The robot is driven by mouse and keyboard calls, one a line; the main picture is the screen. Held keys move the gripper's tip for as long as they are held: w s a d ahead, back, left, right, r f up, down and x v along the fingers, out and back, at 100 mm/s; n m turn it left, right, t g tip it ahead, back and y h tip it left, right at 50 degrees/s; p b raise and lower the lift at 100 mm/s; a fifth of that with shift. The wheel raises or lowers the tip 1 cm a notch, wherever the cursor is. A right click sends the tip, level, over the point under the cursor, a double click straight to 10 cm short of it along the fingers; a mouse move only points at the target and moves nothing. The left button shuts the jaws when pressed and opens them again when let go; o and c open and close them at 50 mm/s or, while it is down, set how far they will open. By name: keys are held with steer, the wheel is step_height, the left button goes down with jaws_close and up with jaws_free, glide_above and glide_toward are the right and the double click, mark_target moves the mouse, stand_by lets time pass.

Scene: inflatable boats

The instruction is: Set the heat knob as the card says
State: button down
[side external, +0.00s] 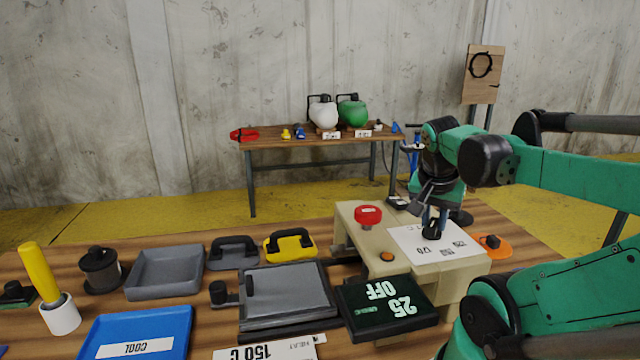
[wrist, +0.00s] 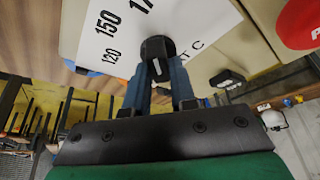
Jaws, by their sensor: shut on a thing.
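The heat knob (wrist: 157,47) is black and sits on a white dial plate (wrist: 105,20) printed with 120, 150, a partly cut-off number and a C. My gripper (wrist: 163,72) is shut on the knob, its two blue-grey fingers on either side. In the side view the knob (side external: 432,236) is partly hidden by my gripper (side external: 434,222), on top of the beige machine (side external: 352,232). I cannot tell which number the knob points at. The card (side external: 270,349) at the front edge reads 150 C; its smaller text is unclear. A dark display (side external: 385,305) reads 25 OFF.
A red button (side external: 368,214) and an orange button (side external: 386,256) stand on the machine near the dial.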

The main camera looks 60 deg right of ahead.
mark_target(439, 246)
steer(key=n+t, duration=0.1)
steer(key=n, duration=0.3)
steer(key=shift+s+t, duration=0.15)
steer(key=shift+t, duration=0.25)
steer(key=shift+d+n+t+y, duration=0.1)
steer(key=shift+n+t+y, duration=0.2)
steer(key=shift+n, duration=0.8)
steer(key=shift+n+t+y, duration=0.2)
steer(key=shift+n+t, duration=0.2)
steer(key=shift+n, duration=0.7)
steer(key=c, duration=0.7)
jaws_free()
steer(key=shift+v, duration=2.85)
